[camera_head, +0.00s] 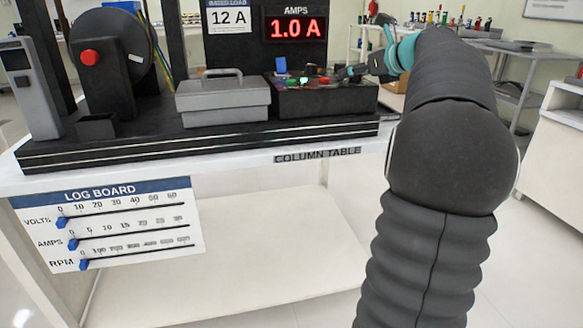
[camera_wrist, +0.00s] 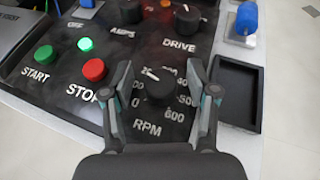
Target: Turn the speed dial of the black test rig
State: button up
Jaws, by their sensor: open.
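The black test rig's control panel (camera_wrist: 75,65) fills much of the wrist view. A black round dial (camera_wrist: 158,92) labelled RPM sits on it, with a white mark pointing up and slightly left on a scale from 0 to 600. My gripper (camera_wrist: 162,82) is open, one finger on each side of this dial; I cannot tell if they touch it. Two more black dials, AMPS (camera_wrist: 131,11) and DRIVE (camera_wrist: 187,19), lie beyond. In the head view my gripper (camera_head: 352,73) is over the right end of the control box (camera_head: 325,100), and the dial is hidden.
Green START (camera_wrist: 43,53) and red STOP (camera_wrist: 93,69) buttons lie left of the dial. A blue-handled switch (camera_wrist: 246,18) and an empty black tray (camera_wrist: 239,92) lie right. A red display (camera_head: 295,27) reads 1.0 A. A grey toolbox (camera_head: 222,98) stands left of the control box.

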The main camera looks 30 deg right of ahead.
jog(key=shift+a+f+m+h+b, duration=0.1)
jog(key=shift+f+m+h+b, duration=0.2)
jog(key=shift+m+h+b, duration=0.45)
jog(key=r+p+v, duration=0.1)
jog(key=v, duration=1.3)
jog(key=s+a+f+n+g+p, duration=0.1)
jog(key=a+f+n, duration=0.3)
jog(key=a, duration=0.5)
jog(key=s+a+f+n+g+p, duration=0.1)
jog(key=a+f+n+g, duration=0.1)
jog(key=a+f+n, duration=0.3)
jog(key=s+a+f+n+g+y+p, duration=0.1)
jog(key=s+a+f+n+g, duration=0.1)
jog(key=a+f+n, duration=0.3)
jog(key=shift+a+n+p, duration=0.4)
jog(key=shift+a+n, duration=1.85)
jog(key=shift+a, duration=1.7)
jog(key=shift+f, duration=0.15)
